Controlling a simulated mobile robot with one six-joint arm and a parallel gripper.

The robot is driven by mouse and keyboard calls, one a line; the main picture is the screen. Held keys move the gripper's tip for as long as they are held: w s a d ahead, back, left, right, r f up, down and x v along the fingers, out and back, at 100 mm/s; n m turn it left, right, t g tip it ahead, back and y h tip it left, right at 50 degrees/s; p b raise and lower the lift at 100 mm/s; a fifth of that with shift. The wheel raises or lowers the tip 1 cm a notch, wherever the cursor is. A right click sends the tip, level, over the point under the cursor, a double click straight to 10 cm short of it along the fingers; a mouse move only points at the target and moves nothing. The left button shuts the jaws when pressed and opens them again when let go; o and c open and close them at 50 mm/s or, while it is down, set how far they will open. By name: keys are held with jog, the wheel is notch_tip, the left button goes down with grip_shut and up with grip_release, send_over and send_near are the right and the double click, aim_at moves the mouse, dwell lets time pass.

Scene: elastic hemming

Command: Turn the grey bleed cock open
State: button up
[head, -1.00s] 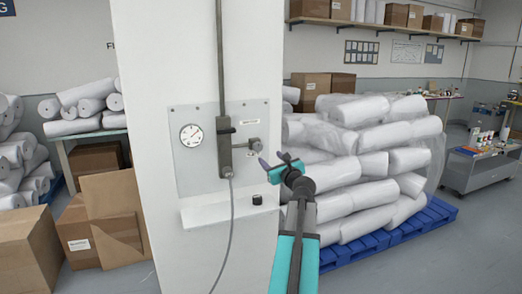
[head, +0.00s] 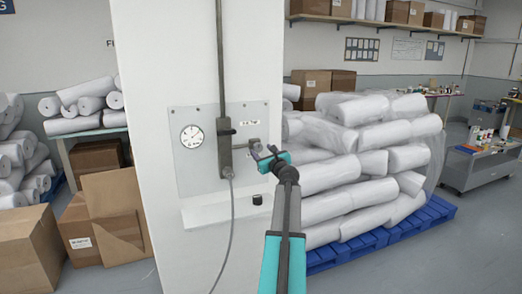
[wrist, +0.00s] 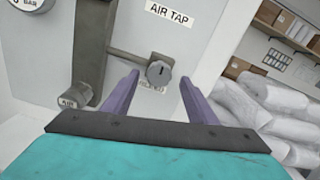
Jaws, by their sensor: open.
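The grey bleed cock (wrist: 159,73) is a round knob with a dark slot, on a short side pipe below the "AIR TAP" label (wrist: 169,12) in the wrist view. In the head view the cock (head: 254,146) is partly hidden by my gripper (head: 268,153). In the wrist view my gripper (wrist: 160,97) is open, with its two purple fingers apart. The knob shows between and beyond the fingertips, and I see no contact. A small label below the knob is partly covered and too blurred to read.
A grey panel (head: 190,180) on the white column carries a round gauge (head: 192,136) and a dark vertical valve body (head: 225,150). A small ledge (head: 205,215) with a black knob (head: 257,199) sits below. Wrapped white rolls (head: 340,170) stand on a blue pallet (head: 420,233) at right.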

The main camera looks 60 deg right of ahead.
jog(key=shift+x, duration=0.9)
